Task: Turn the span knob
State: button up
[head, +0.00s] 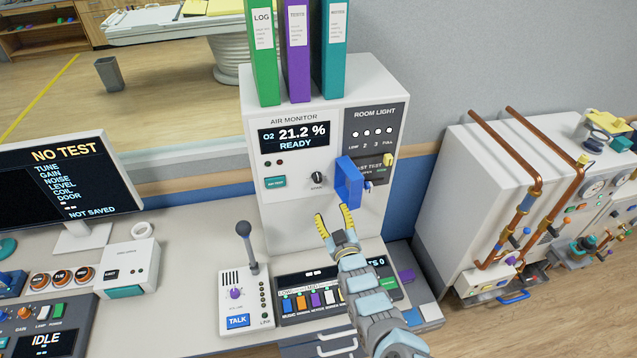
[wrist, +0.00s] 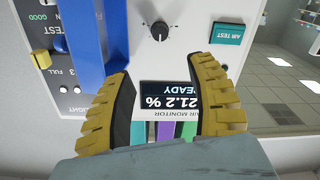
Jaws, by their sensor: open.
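The span knob (head: 317,179) is a small black round knob on the white air monitor (head: 285,214), below its display (head: 295,136), which reads O2 21.2 % READY. In the wrist view the picture is upside down, and the knob (wrist: 159,31) shows with a pale pointer mark, ahead of the fingertips and between their lines. My gripper (head: 334,222) is open and empty, below and a little right of the knob in the head view. Its yellow ribbed fingers stand wide apart in the wrist view (wrist: 163,80). Nothing touches the knob.
A blue handle-like block (head: 348,182) sticks out just right of the knob; it lies close to the left finger in the wrist view (wrist: 82,45). The green air test button (head: 275,182) is left of the knob. A microphone (head: 245,245) stands lower left. Binders (head: 298,50) stand on top.

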aim_at(318, 180)
jog(key=b+x, duration=0.4)
jog(key=x, duration=0.5)
jog(key=shift+w+a, duration=0.1)
jog(key=shift+w, duration=0.1)
jog(key=shift+w+a+f+b, duration=0.1)
jog(key=shift+w+b, duration=0.2)
jog(key=shift+w, duration=0.1)
jog(key=shift+w+a+f+b, duration=0.15)
jog(key=shift+w+b, duration=0.15)
jog(key=shift+w, duration=0.15)
jog(key=shift+w+a+r, duration=0.15)
jog(key=shift+w+a, duration=0.05)
jog(key=shift+w, duration=0.4)
jog(key=shift+b+x, duration=0.75)
jog(key=shift+x, duration=0.2)
jog(key=shift+w, duration=0.5)
